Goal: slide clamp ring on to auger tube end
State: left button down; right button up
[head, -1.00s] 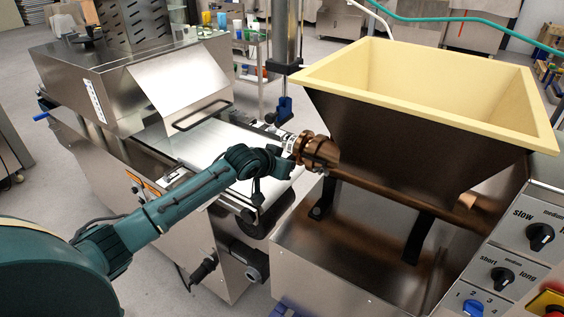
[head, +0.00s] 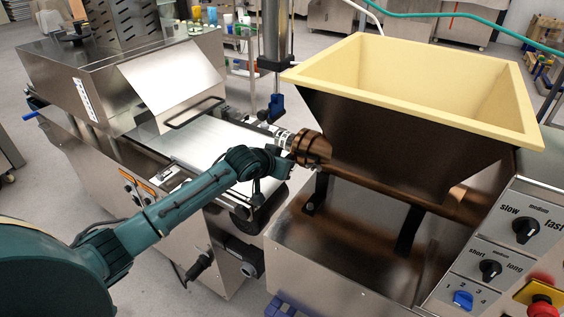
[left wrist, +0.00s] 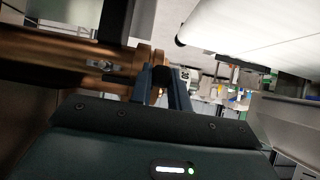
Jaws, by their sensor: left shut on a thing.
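The copper-brown clamp ring (head: 303,147) is at the left end of the copper auger tube (head: 400,190), below the hopper. Ring and tube end look very close or overlapping; I cannot tell how far the ring is over the tube. My left gripper (head: 286,146) is shut on the ring from the left side. In the left wrist view, my left gripper's two fingers (left wrist: 165,85) straddle the ring's edge (left wrist: 157,62), with the tube (left wrist: 65,52) running off to the left. The fingers hide part of the ring. My right gripper is not in view.
A cream-rimmed hopper (head: 400,85) stands above the tube. A steel machine with a white conveyor belt (head: 205,145) is close on the left. A control panel with knobs (head: 490,270) is at the lower right. A metal column (head: 276,40) rises behind.

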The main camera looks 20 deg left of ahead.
pick_arm(q)
jog(key=shift+d+r, duration=0.1)
jog(key=shift+d, duration=0.15)
jog(key=c, duration=1.5)
grip_release()
jog(key=o, duration=0.4)
jog(key=shift+s, duration=0.1)
jog(key=shift+c, duration=0.2)
jog(key=shift+o, duration=1.1)
jog(key=shift+a, duration=0.1)
jog(key=shift+p+v, duration=1.1)
jog(key=shift+p, duration=0.35)
jog(key=shift+p+v, duration=0.9)
jog(key=shift+v, duration=0.15)
